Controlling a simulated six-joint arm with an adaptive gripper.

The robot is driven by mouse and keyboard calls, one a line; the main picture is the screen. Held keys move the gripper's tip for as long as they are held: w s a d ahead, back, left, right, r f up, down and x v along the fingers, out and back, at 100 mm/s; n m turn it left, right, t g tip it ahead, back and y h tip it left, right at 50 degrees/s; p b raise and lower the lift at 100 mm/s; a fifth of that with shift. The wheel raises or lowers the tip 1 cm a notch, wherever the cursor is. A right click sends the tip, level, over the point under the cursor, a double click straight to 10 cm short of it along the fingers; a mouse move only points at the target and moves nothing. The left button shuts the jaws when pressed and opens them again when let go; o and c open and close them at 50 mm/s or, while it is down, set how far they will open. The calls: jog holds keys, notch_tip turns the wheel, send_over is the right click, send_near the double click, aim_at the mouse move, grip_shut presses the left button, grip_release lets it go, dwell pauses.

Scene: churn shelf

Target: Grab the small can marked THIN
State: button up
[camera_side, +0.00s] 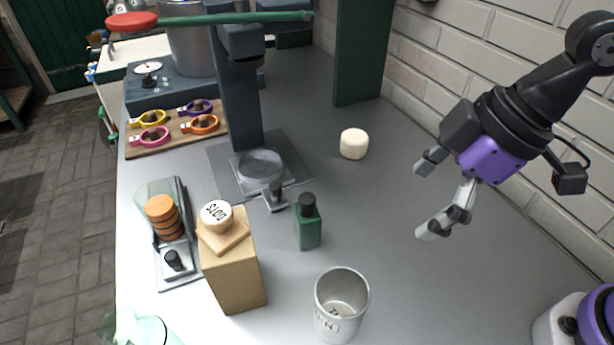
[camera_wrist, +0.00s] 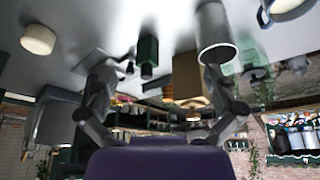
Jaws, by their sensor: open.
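The small can (camera_side: 341,307) is a grey, open-topped metal cylinder standing upright at the front of the grey worktop in the side view. Lettering low on its wall is only partly readable and seems to end in "IN". In the wrist view a grey cylinder that looks like this can (camera_wrist: 213,28) shows at the top, right of centre. My gripper (camera_side: 427,199) is open and empty, raised above the worktop at the right, well apart from the can. In the wrist view both fingers of my gripper (camera_wrist: 155,70) are spread.
A green bottle (camera_side: 308,226) and a wooden block with a "DOTS" knob (camera_side: 233,272) stand left of the can. A white round piece (camera_side: 354,144) lies farther back. A dark press stand (camera_side: 240,105) rises behind. The worktop between can and gripper is clear; a brick wall borders the right.

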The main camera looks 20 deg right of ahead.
aim_at(361, 284)
jog(key=s+a+f+n, duration=0.1)
jog(key=a+f, duration=0.1)
jog(key=a, duration=0.1)
jog(key=s+a+f+n+g, duration=0.1)
jog(key=a+f+n, duration=0.1)
jog(key=a, duration=0.1)
jog(key=s+a+f+n+g, duration=0.1)
jog(key=a+f, duration=0.1)
jog(key=a, duration=0.1)
jog(key=shift+a+f+n+y, duration=0.25)
jog(key=shift+f+n+y, duration=0.1)
jog(key=shift+n+y, duration=0.05)
jog(key=shift+x, duration=3)
jog(key=shift+a, duration=0.15)
jog(key=c, duration=1.1)
